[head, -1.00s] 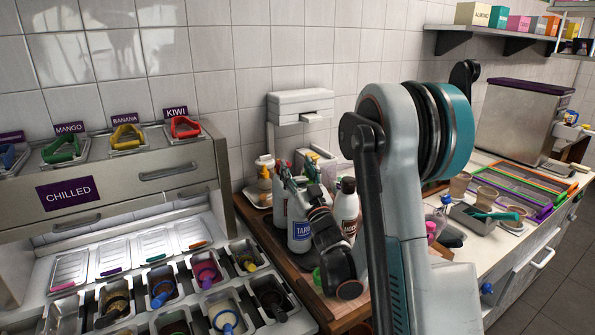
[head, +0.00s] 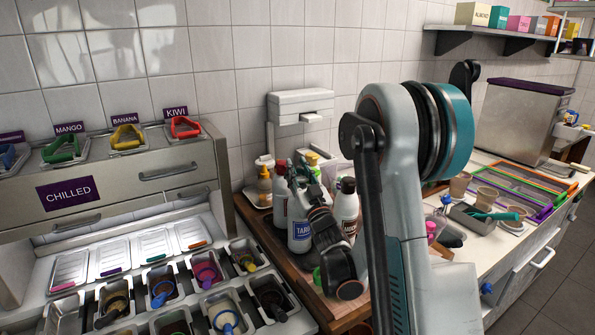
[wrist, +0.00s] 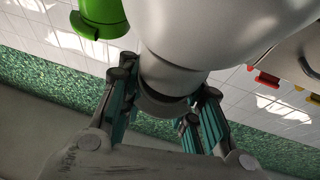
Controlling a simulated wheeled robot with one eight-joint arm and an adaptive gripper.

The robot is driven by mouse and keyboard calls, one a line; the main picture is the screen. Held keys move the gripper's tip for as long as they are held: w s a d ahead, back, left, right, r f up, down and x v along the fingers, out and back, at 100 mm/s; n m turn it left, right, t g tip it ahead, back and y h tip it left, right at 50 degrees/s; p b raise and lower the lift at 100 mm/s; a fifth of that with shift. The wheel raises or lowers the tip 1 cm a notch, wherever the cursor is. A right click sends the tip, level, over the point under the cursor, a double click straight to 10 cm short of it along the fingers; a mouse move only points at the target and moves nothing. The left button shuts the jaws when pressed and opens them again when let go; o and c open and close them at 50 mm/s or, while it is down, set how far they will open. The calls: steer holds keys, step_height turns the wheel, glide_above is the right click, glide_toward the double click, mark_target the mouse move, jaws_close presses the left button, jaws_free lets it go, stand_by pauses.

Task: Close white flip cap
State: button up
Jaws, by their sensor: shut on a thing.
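The white bottle labelled TARO (head: 301,234) stands among other bottles on the wooden counter. In the wrist view a pale bottle (wrist: 215,30) fills the top middle and narrows to a shaded grey cap end (wrist: 163,103). My gripper (wrist: 166,88) has its teal-lined fingers on both sides of this cap end and is shut on it. In the head view my gripper (head: 303,178) is at the top of the TARO bottle and hides its cap. Whether the flip lid is up or down cannot be told.
A white bottle with a dark cap (head: 346,210) stands close on the right. A yellow-capped bottle (head: 312,159) is behind, and an amber pump bottle (head: 264,186) is at the left. A green cap (wrist: 103,18) is near my gripper. Topping tubs (head: 207,272) lie left.

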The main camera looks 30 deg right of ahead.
jaws_close()
steer(key=shift+s+f+t+b, duration=0.1)
steer(key=shift+f+t+b, duration=0.25)
steer(key=shift+b, duration=0.55)
steer(key=shift+s+r+t+b, duration=0.2)
steer(key=shift+r+t+b, duration=0.05)
steer(key=shift+t+b, duration=0.1)
steer(key=o, duration=1.3)
jaws_free()
steer(key=shift+r, duration=0.15)
step_height(320, 180, up, 10)
